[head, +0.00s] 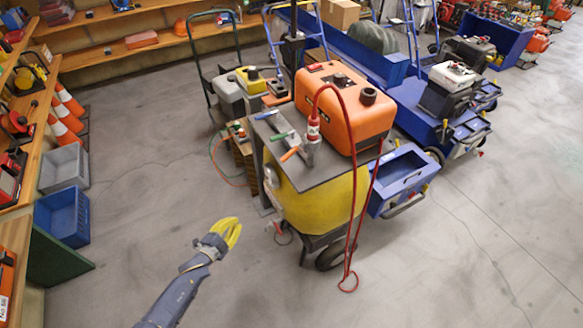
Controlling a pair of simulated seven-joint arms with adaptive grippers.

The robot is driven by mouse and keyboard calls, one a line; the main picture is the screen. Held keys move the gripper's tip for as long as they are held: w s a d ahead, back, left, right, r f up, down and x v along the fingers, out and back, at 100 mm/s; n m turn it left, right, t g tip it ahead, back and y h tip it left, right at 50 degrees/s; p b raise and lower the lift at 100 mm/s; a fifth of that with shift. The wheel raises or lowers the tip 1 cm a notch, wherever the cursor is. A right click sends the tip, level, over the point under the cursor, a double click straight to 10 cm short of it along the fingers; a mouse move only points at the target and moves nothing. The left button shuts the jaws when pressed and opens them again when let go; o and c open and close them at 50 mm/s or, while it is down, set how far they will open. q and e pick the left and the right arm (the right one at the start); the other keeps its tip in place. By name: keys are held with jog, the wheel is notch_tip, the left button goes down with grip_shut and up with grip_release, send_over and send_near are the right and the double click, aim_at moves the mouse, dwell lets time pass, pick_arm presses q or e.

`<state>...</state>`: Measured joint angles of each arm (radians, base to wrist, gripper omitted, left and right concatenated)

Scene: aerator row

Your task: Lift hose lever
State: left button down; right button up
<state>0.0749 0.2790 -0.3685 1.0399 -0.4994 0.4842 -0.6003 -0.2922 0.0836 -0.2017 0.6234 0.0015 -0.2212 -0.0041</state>
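A metal valve manifold (284,130) lies on the grey top of a yellow-bodied wheeled cart (305,208). A red hose (346,110) rises from a red-and-white fitting (313,128) at the manifold's near end, arches over the orange machine and hangs to the floor. I cannot tell which lever is the hose lever. My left gripper (236,231) has yellow fingers and is in front of and left of the cart, apart from it and the levers. My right gripper is out of view.
An orange machine (344,105) stands behind the levers on the cart top. Blue carts (435,125) stand to the right. Orange cones (68,110), a grey crate (64,168) and a blue crate (63,212) line the left. The floor in front is clear.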

pick_arm(q)
jog(key=w+d+r+m+h, duration=0.2)
jog(key=d+r+m+h, duration=0.15)
jog(key=r, duration=0.35)
jog(key=w+d+r+m+h, duration=0.25)
jog(key=r+m, duration=0.25)
jog(key=r, duration=0.3)
jog(key=m+g+h, duration=0.9)
jog(key=m+g, duration=0.1)
jog(key=m, duration=0.6)
send_near(294, 151)
notch_tip(294, 151, down, 3)
jog(key=s, duration=0.3)
jog(key=x, duration=0.9)
jog(key=shift+w+d+f, duration=0.15)
jog(key=shift+w+f, duration=0.1)
